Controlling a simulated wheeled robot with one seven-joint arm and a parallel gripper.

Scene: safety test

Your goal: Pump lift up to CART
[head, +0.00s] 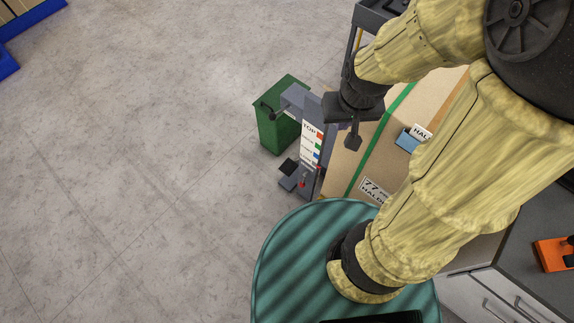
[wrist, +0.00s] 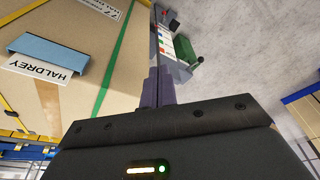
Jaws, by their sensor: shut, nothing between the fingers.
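The lift has a grey post with a white scale plate (head: 311,145) marked TOP above coloured marks; the smaller words are too small to read. A red piece (head: 303,183) shows low on the post. A dark-ended lever (head: 271,112) sticks out at the post's upper left, and a dark pedal-like plate (head: 288,166) is near its foot. The scale plate also shows in the wrist view (wrist: 166,40). My gripper (head: 353,143) is shut and empty, right of the post in the picture, in front of the box. Its fingers are together in the wrist view (wrist: 158,88). Contact cannot be told.
A large cardboard box (head: 345,165) with green tape and a HALDREY label stands right beside the post. A green bin (head: 278,130) is behind the lever. A dark grey shelf or cart (head: 372,16) is at the back. A teal ribbed drum (head: 285,255) is in front. Floor at left is clear.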

